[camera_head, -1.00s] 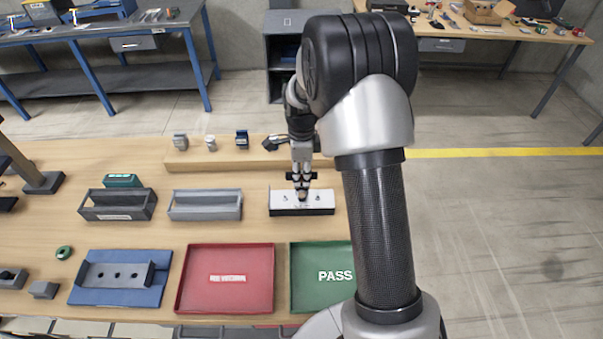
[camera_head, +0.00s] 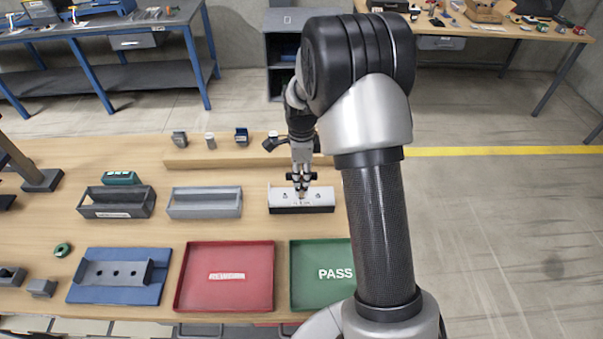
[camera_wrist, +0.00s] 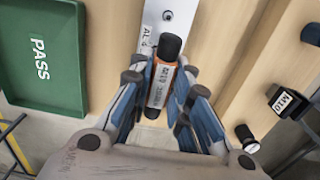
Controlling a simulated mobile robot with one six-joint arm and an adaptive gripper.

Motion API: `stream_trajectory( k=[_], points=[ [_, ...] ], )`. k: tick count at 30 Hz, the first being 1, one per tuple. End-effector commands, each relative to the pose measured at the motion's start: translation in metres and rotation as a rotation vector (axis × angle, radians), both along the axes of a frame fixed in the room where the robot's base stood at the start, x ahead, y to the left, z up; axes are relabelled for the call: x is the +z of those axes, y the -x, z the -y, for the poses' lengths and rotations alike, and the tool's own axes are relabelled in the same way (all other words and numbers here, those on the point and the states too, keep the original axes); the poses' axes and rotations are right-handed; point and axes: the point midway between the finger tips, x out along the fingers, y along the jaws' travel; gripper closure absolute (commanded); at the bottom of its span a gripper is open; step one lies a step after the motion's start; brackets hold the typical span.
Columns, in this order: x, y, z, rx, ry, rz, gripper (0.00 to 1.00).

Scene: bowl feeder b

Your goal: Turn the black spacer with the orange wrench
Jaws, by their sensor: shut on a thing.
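My gripper (camera_head: 300,188) stands over a white-topped block (camera_head: 322,197) on the wooden table; the block also shows in the wrist view (camera_wrist: 181,12). A black cylindrical end (camera_wrist: 170,46) is at the wrench's far end, over the block's white face. I cannot tell whether that black part belongs to the wrench or is the black spacer. Contact with the block is hidden. Dark holes show in the block either side of my gripper.
A green PASS tray (camera_head: 318,298) and a red tray (camera_head: 184,280) lie in front. Two grey bins (camera_head: 205,213) stand left of the block. A raised wooden ledge (camera_head: 225,159) with small labelled parts runs behind. A blue fixture (camera_head: 115,296) lies front left.

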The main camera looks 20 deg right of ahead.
Motion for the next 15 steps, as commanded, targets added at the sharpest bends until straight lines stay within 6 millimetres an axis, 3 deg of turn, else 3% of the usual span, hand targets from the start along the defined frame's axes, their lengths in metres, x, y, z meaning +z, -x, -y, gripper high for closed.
stream_trajectory(
  k=[15],
  points=[
    [-0.0065, -0.0001, 0.0000, 0.000, 0.000, 0.000, 1.00]
  ],
)
